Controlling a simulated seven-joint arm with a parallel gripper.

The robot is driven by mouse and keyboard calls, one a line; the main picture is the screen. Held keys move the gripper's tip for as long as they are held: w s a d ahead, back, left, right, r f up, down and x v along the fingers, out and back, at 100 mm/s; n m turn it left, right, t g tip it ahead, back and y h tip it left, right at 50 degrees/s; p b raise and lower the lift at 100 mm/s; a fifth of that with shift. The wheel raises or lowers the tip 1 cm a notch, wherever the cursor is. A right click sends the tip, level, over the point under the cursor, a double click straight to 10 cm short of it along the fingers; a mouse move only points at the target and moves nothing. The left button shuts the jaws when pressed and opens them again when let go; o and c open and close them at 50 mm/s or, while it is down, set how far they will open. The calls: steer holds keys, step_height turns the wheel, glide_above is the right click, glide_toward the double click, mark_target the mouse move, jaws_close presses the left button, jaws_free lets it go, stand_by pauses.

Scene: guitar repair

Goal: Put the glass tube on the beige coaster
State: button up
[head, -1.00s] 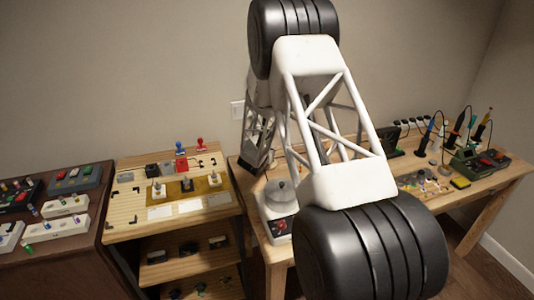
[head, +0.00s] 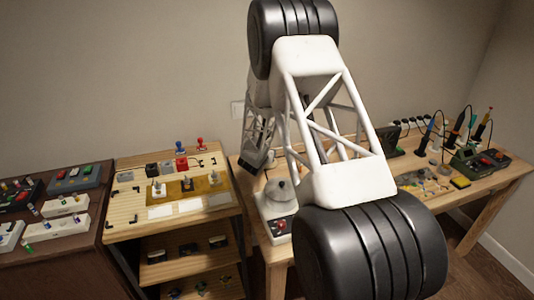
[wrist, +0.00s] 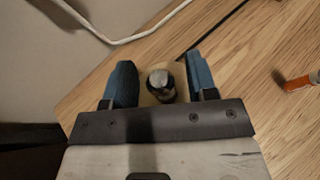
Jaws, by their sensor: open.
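In the wrist view, my gripper (wrist: 160,80) is open, with one blue finger on each side of the glass tube (wrist: 161,84). The tube looks like a short, shiny, dark and pale cylinder seen from above, standing upright with small gaps to both fingers. A plain beige patch under and around it appears to be the beige coaster (wrist: 148,69); the fingers hide its sides.
A white cable (wrist: 125,41) and a thin black strip (wrist: 212,30) lie beyond the fingers. An orange-tipped object (wrist: 298,82) lies to the right on the wooden table (wrist: 245,75). The table edge is close on the left.

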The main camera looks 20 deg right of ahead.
steer(key=shift+r, duration=0.15)
steer(key=shift+s+a+r, duration=0.3)
steer(key=shift+s+a, duration=0.15)
steer(key=shift+s, duration=0.05)
steer(key=v, duration=1)
steer(key=shift+s+a, duration=0.2)
steer(key=s+d+r+m+g+h, duration=0.15)
steer(key=s+r+m+g, duration=0.25)
steer(key=s+r+m, duration=0.55)
steer(key=s+d+r+m+g, duration=0.25)
steer(key=s+r+m, duration=0.45)
steer(key=s+r, duration=0.55)
steer(key=s+a+r+m+y, duration=0.1)
steer(key=s+a+m+y, duration=0.2)
steer(key=s, duration=0.7)
steer(key=s+a+r+m+g+y, duration=0.1)
steer(key=s+a+m, duration=0.4)
steer(key=s, duration=0.5)
steer(key=s+a+r+m+y, duration=0.2)
steer(key=s+a+m+y, duration=0.2)
steer(key=s, duration=0.6)
steer(key=shift+s+r+g+y, duration=0.2)
steer(key=shift+s+g+y, duration=0.15)
steer(key=shift+y, duration=0.4)
